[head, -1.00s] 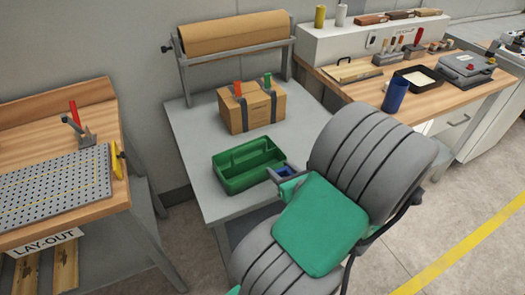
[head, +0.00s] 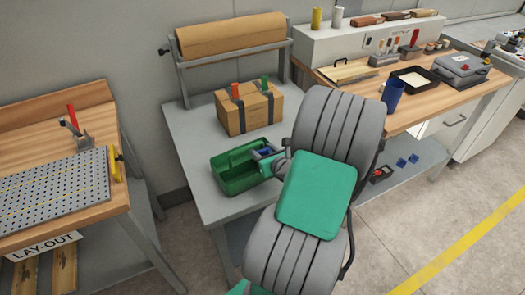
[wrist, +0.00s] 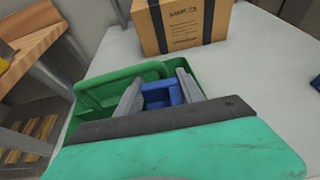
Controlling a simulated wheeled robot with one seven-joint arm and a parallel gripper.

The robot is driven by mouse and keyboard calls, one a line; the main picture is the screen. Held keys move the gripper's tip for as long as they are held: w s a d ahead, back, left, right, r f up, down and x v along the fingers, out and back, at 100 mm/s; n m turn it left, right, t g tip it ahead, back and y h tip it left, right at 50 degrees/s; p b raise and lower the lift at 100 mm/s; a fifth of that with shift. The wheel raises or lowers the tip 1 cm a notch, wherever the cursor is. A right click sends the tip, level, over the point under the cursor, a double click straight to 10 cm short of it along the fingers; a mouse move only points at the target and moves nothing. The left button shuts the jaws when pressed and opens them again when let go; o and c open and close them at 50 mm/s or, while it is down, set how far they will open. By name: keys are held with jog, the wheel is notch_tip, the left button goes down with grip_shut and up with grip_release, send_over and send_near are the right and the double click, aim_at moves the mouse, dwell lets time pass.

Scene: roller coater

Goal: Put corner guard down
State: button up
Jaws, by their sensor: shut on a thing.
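My gripper (head: 264,153) is over the right part of the green tote (head: 232,183) on the grey table. In the wrist view the gripper (wrist: 160,92) is shut on a blue corner guard (wrist: 161,95), with one grey finger on each side of it. The corner guard also shows as a small blue patch in the head view (head: 265,151). It is above or partly inside the tote (wrist: 98,93); I cannot tell whether it touches the tote's floor. My wrist hides the tote's near side.
A strapped cardboard box (head: 249,108) with red and green pieces on top stands behind the tote. A paper roll (head: 232,36) is on a rack at the back. Two blue pieces (head: 407,161) lie on the right bench's lower shelf. The table's left front (head: 222,211) is clear.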

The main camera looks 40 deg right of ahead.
jog(key=shift+f, duration=0.55)
jog(key=o, duration=1.3)
jog(key=shift+s, duration=0.1)
